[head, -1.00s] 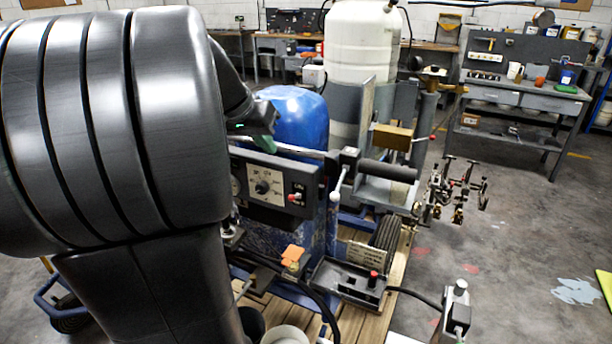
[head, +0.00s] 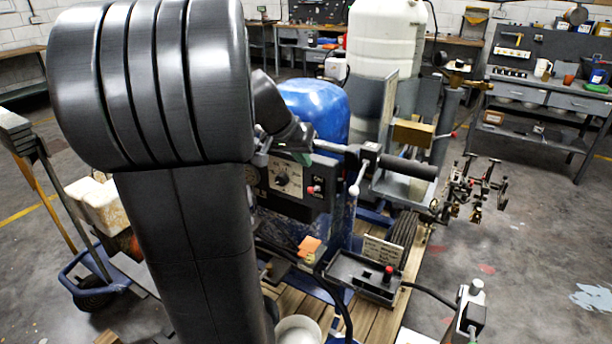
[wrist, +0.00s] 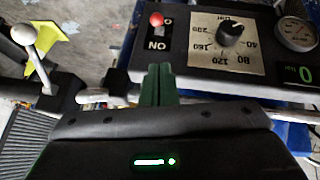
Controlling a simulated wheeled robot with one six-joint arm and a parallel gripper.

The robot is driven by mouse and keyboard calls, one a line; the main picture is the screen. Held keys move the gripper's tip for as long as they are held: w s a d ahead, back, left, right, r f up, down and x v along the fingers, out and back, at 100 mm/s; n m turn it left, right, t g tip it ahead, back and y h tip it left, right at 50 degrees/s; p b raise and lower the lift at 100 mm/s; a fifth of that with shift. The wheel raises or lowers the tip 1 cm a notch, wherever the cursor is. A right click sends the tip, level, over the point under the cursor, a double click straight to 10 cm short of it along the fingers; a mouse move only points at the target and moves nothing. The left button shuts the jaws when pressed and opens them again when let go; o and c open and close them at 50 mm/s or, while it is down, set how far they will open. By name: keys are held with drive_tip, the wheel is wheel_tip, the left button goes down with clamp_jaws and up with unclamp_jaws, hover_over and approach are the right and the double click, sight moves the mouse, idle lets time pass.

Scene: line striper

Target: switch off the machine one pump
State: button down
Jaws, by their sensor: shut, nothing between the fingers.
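The striper's dark control panel (head: 270,200) sits on its blue frame in front of the blue tank. The panel carries a pump switch with a red knob (head: 312,189), beside a pressure dial (head: 283,179). In the wrist view the panel is upside down; the red knob (wrist: 157,19) lies over the OFF/ON plate, with the ON word nearer my gripper. I cannot tell which way the switch is set. My gripper (wrist: 158,72) is shut and empty, its green fingertips just short of the ON word. In the head view its tips are partly hidden near the panel's top edge.
A handlebar with a black grip (head: 408,168) crosses beside the panel, with a white-knobbed lever (wrist: 24,35) next to it. A tray box with a red button (head: 388,272) sits lower right. A gauge (wrist: 296,33) is beside the dial. Open floor lies to the right.

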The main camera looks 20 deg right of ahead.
sight(314, 190)
drive_tip(key=f, duration=0.3)
drive_tip(key=s+f, duration=0.1)
drive_tip(key=f, duration=0.1)
drive_tip(key=shift+d, duration=0.25)
drive_tip(key=shift+f+b, duration=0.2)
drive_tip(key=shift+b, duration=0.1)
drive_tip(key=shift+a+b, duration=0.1)
drive_tip(key=shift+b, duration=0.65)
